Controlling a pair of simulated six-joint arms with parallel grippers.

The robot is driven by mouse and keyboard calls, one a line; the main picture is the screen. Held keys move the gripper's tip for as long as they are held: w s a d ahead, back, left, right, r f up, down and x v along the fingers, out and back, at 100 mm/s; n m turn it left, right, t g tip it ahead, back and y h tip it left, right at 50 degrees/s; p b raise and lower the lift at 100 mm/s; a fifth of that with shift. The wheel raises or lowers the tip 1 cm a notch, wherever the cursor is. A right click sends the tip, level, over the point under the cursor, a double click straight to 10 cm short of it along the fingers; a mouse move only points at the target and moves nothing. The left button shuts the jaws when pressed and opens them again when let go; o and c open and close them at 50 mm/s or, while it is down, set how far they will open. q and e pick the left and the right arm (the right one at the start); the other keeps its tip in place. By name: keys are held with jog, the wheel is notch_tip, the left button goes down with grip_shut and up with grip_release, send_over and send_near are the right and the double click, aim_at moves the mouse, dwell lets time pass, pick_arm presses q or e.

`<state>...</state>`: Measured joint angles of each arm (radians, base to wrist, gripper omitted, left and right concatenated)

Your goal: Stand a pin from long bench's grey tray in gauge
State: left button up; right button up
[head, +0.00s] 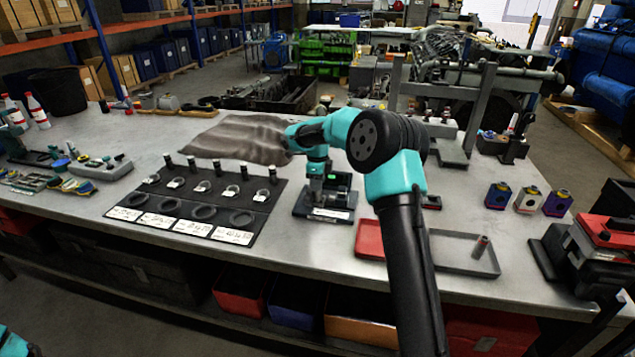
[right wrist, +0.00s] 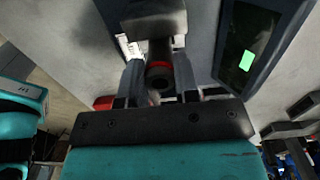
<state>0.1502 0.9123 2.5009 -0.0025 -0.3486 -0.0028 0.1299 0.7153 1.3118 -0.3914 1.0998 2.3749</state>
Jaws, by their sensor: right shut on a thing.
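My right gripper (head: 316,172) is at the gauge (head: 340,201), a dark device on a base with a white label on the long bench. In the right wrist view the gripper (right wrist: 159,82) is shut on a dark pin (right wrist: 160,72) with a red band. The gauge's green display (right wrist: 246,61) is right of the pin, and a dark block (right wrist: 153,18) is just beyond it. I cannot tell whether the pin touches the gauge. The grey tray (head: 450,263) is at the bench's front right, with another pin (head: 481,246) standing in it. My left gripper is out of view.
A red tray (head: 369,240) is beside the grey tray, partly behind my right arm. A black mat (head: 150,192) with rings, pins and labels lies left of the gauge. A brown cloth (head: 235,137) lies behind. Small boxes (head: 528,200) stand at the right.

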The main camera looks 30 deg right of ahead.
jog(key=shift+f, duration=0.45)
dwell(0.3)
jog(key=o, duration=1)
jog(key=shift+o, duration=0.4)
jog(key=o, duration=0.3)
jog(key=shift+r, duration=4)
